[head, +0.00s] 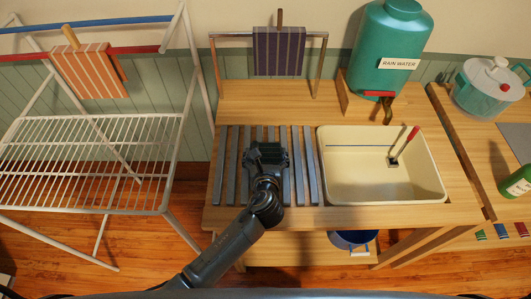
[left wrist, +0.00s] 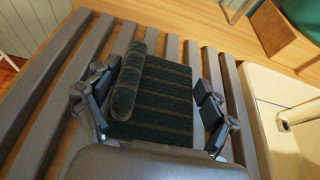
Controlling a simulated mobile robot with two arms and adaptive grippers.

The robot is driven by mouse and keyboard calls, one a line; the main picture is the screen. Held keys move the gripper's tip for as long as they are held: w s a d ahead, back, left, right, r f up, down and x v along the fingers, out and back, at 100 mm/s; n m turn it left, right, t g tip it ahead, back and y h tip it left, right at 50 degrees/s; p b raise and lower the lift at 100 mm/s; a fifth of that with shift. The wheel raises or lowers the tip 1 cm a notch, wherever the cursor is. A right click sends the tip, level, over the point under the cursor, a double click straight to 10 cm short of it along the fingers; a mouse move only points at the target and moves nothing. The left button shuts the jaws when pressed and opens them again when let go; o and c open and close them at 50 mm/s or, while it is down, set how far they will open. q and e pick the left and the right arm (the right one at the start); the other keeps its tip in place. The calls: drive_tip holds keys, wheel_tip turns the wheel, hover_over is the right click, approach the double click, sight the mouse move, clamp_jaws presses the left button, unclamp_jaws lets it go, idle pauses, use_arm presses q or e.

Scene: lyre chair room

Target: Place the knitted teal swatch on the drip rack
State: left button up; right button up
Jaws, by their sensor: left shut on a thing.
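My left gripper (head: 267,152) is over the slatted drip rack (head: 231,165) left of the sink. A striped rounded bar (left wrist: 128,82) runs along the swatch's left part. Grey slats of the rack (left wrist: 38,90) show on both sides and beyond. I cannot tell whether the swatch touches the slats. In the head view the gripper hides the swatch. My right gripper is not in view.
A cream sink (head: 350,190) with a red-handled brush (head: 403,146) adjoins the rack on the right. Behind stand a metal frame with a purple striped cloth (head: 279,52) and a green rain water tank (head: 385,50). A white drying stand (head: 90,160) holds an orange striped cloth (head: 88,72).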

use_arm(q)
drive_tip(key=o, duration=1)
drive_tip(key=shift+f, duration=0.1)
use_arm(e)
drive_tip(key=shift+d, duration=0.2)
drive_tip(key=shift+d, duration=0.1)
use_arm(q)
drive_tip(key=shift+s, duration=0.1)
drive_tip(key=v, duration=1.2)
drive_tip(key=shift+r, duration=0.2)
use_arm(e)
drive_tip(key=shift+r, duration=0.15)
